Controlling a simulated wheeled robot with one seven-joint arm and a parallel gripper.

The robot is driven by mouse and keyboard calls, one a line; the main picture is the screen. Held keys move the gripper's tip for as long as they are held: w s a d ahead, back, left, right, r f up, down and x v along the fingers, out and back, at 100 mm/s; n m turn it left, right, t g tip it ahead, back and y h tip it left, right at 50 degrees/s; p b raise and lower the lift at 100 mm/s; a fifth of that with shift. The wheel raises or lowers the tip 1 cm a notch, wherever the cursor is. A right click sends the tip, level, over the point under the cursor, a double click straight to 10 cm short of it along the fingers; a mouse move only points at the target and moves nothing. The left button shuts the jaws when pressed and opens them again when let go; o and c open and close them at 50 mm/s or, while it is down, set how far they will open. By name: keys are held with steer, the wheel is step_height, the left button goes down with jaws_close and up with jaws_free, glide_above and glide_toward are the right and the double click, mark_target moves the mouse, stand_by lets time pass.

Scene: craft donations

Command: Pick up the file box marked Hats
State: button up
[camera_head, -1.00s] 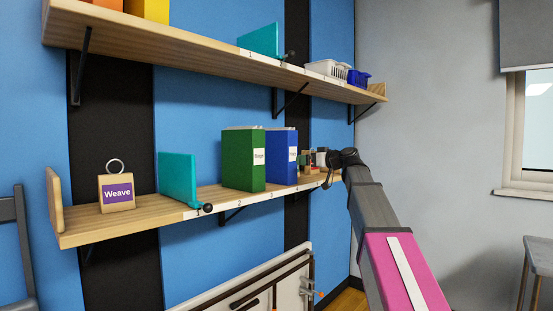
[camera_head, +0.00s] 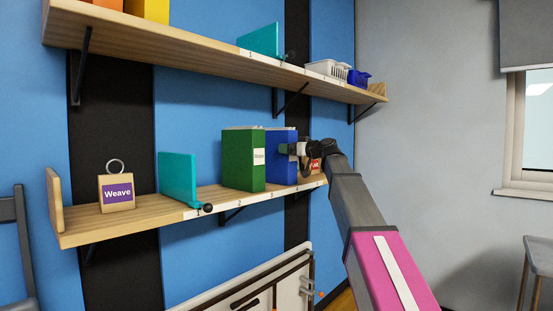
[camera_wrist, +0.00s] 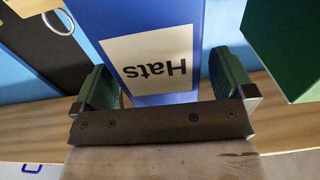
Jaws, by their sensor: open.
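The blue file box (camera_head: 281,168) stands upright on the lower shelf (camera_head: 150,213), right beside the green file box (camera_head: 242,160). In the wrist view the blue box (camera_wrist: 175,25) carries a white label reading "Hats", shown upside down. My gripper (camera_head: 296,149) is in front of the blue box at upper height. In the wrist view my open gripper (camera_wrist: 166,82) has one green-padded finger on each side of the box, the label between them. I cannot tell whether either finger touches it.
The green box (camera_wrist: 285,45) is close beside one finger. A wooden block with a red label (camera_head: 315,163) stands right of the blue box, partly hidden by my gripper. A teal divider (camera_head: 178,180) and a "Weave" block (camera_head: 117,192) are farther left. The upper shelf (camera_head: 180,48) is above.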

steer(key=x, duration=0.2)
steer(key=shift+w+a, duration=0.2)
steer(key=shift+c, duration=0.3)
steer(key=shift+r, duration=0.1)
steer(key=c, duration=1.3)
